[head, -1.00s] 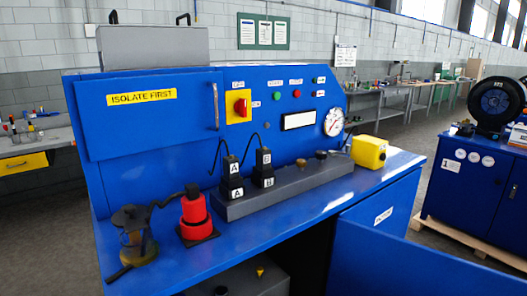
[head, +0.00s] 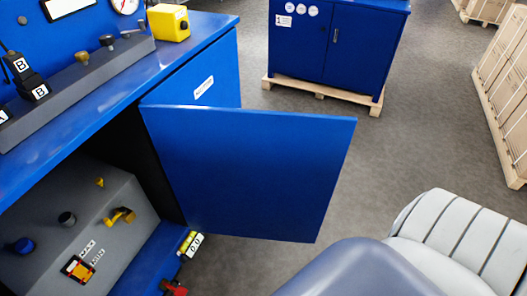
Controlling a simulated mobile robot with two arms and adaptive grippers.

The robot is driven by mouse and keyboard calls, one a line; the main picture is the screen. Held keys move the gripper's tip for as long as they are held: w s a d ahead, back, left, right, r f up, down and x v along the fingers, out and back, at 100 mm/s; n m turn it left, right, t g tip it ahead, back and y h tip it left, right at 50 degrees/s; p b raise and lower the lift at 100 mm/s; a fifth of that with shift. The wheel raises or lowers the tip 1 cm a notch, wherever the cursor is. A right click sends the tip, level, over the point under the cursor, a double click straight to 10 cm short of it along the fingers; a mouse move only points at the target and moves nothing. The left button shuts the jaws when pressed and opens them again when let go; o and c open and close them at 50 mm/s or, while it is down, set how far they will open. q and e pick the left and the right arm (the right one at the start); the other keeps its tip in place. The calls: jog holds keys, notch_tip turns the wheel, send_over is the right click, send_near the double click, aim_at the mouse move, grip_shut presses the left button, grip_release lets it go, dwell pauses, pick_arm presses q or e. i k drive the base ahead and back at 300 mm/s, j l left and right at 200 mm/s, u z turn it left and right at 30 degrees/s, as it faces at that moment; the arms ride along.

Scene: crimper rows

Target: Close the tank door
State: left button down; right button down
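The blue tank door (head: 250,170) stands swung open, sticking out to the right from the front of the blue bench. The opening beside it shows a grey tank (head: 100,215) with a yellow handle, dark caps and a MAX/MIN level gauge (head: 78,270). A closed blue panel with a white label (head: 203,87) is behind the door. A part of my own arm, grey-blue and white, fills the lower right. Neither gripper shows in the head view.
A yellow box (head: 168,23) and a grey manifold (head: 85,75) sit on the bench top. Small yellow and red parts (head: 190,243) lie low by the opening. A blue cabinet (head: 330,40) on a pallet stands behind. Grey floor is clear right of the door.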

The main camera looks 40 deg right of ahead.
aim_at(269, 176)
jog(key=l+u, duration=0.25)
jog(key=l, duration=0.2)
jog(key=l+u, duration=0.25)
jog(key=l, duration=0.25)
jog(key=k+l+u, duration=0.1)
jog(key=l+u, duration=0.15)
jog(key=l, duration=0.2)
jog(key=k+l+u, duration=0.1)
jog(key=l+u, duration=0.15)
jog(key=l, duration=0.2)
jog(key=k+l+u, duration=0.25)
jog(key=l, duration=0.2)
jog(key=l+u, duration=0.25)
jog(key=l, duration=0.15)
jog(key=k+l+u, duration=0.1)
jog(key=l, duration=0.3)
jog(key=k+l+u, duration=0.15)
jog(key=l, duration=0.2)
jog(key=k+l+u, duration=0.1)
jog(key=l, duration=0.3)
jog(key=k+l+u, duration=0.15)
jog(key=l, duration=0.2)
jog(key=k, duration=0.1)
